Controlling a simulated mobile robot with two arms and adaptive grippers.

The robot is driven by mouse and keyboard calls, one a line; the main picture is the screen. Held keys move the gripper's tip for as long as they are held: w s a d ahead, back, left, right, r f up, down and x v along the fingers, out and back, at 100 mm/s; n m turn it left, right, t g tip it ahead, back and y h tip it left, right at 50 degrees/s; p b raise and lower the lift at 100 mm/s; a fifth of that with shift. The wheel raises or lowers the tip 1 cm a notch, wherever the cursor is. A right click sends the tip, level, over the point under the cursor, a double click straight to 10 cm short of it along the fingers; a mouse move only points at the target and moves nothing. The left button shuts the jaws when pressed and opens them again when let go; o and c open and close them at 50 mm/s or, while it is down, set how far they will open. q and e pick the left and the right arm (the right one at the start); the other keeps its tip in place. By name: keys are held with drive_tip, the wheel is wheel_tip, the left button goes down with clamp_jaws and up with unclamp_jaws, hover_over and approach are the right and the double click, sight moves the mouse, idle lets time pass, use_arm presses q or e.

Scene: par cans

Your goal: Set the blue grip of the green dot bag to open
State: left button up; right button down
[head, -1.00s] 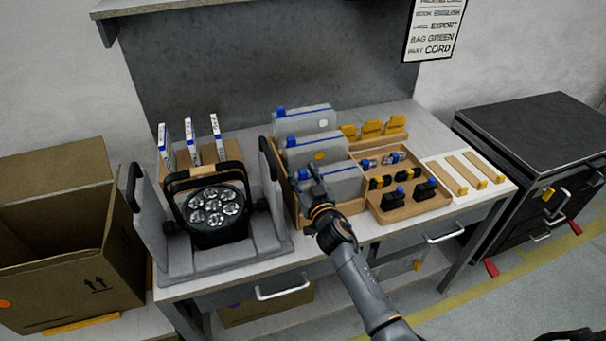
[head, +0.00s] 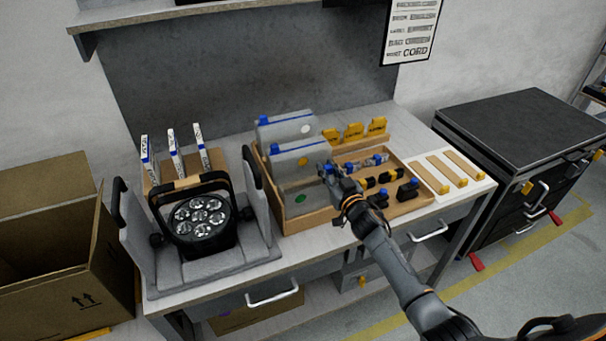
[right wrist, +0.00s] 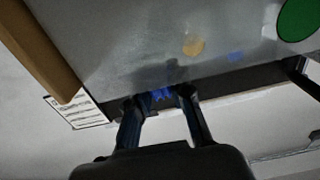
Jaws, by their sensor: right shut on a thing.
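The green dot bag (head: 287,201) is the front one of the grey bags in the wooden tray, with its green dot (head: 300,198) facing me. In the right wrist view the bag (right wrist: 130,45) fills the top, its green dot (right wrist: 298,18) at the upper right. My right gripper (head: 328,170) is at the right end of the bag's top edge. In the right wrist view its fingers (right wrist: 160,97) are shut on the blue grip (right wrist: 161,94), which they partly cover. My left gripper is not in view.
Behind it stand an orange dot bag (head: 297,159) and a white dot bag (head: 285,128), each with a blue grip at its left. Right of my gripper, the wooden tray (head: 412,207) holds connectors. A stage light (head: 203,222) in a grey case stands left. A cardboard box (head: 45,235) is far left.

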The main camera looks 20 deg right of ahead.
drive_tip(key=d, duration=0.3)
drive_tip(key=c, duration=1.2)
unclamp_jaws()
drive_tip(key=shift+o, duration=0.2)
drive_tip(key=s, duration=1.2)
drive_tip(key=shift+d, duration=0.15)
